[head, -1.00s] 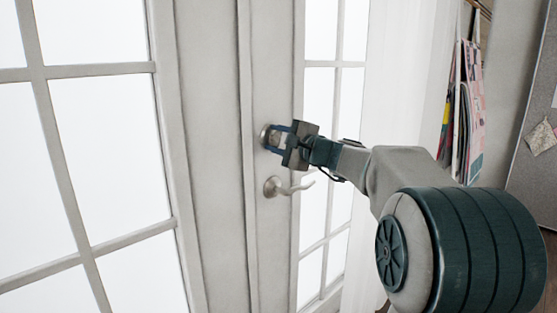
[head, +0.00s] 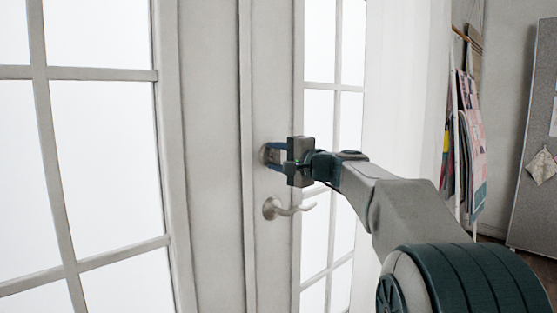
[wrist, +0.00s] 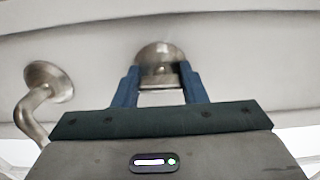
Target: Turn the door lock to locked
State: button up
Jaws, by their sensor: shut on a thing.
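The door lock (head: 267,155) is a round metal piece on the white door, above the lever handle. My gripper (head: 273,155) is at the lock, its two blue fingers on either side of the knob and shut on it. In the wrist view the lock's round plate (wrist: 158,52) shows between and beyond the fingertips (wrist: 160,80).
The curved lever handle (head: 283,208) sits just below the lock and close under my gripper; it also shows in the wrist view (wrist: 38,100). Glass panes (head: 105,165) flank the door stiles. Hanging sheets (head: 466,145) and a grey board (head: 532,190) are at the right.

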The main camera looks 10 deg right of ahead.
jog(key=shift+a, duration=0.1)
jog(key=o, duration=1)
jog(key=shift+s, duration=0.1)
jog(key=v, duration=1.3)
jog(key=shift+s+d+p, duration=0.25)
jog(key=shift+p, duration=0.15)
